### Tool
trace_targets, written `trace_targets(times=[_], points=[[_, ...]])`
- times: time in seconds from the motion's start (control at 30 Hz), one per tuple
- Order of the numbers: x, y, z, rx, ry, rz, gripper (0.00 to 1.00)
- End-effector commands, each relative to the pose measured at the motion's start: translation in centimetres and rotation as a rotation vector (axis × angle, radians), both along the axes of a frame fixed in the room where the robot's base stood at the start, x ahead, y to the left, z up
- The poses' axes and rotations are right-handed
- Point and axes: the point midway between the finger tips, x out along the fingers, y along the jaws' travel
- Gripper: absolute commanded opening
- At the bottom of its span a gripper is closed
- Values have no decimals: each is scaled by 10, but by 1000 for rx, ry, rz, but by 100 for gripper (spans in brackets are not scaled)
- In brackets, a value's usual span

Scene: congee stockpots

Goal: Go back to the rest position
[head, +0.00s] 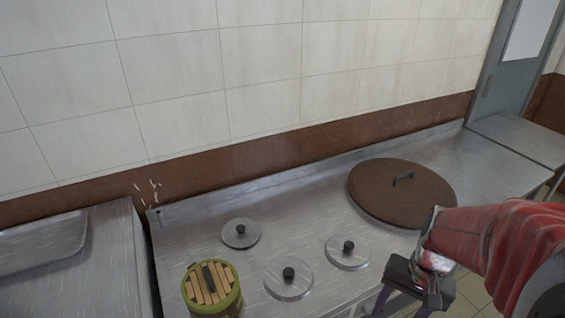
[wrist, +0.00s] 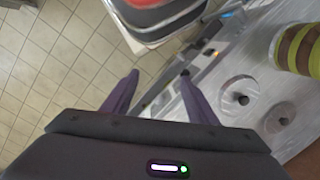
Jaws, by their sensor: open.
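My gripper (head: 403,306) is at the lower right in the head view, at the front edge of the steel counter, and its fingertips are partly cut off by the frame. In the wrist view my gripper (wrist: 158,75) shows two purple fingers spread apart with nothing between them. It is over the counter's front edge and the tiled floor. My red-covered arm reaches in from the right in the head view.
The steel counter (head: 215,275) holds a large brown lid (head: 385,205), several small steel lids with black knobs, such as one lid (head: 240,235), and a green-rimmed pot with a slatted wooden top (head: 208,285). A tiled wall (head: 270,80) stands behind.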

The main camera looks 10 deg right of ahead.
Motion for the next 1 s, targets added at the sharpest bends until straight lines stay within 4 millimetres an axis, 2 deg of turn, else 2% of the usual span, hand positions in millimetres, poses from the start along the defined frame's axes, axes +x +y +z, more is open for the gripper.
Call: trace_targets(times=[0.57, 1.0], points=[[17, 57, 86, -220, -271, 352, 53], [15, 121, 150, -275, -518, 559, 53]])
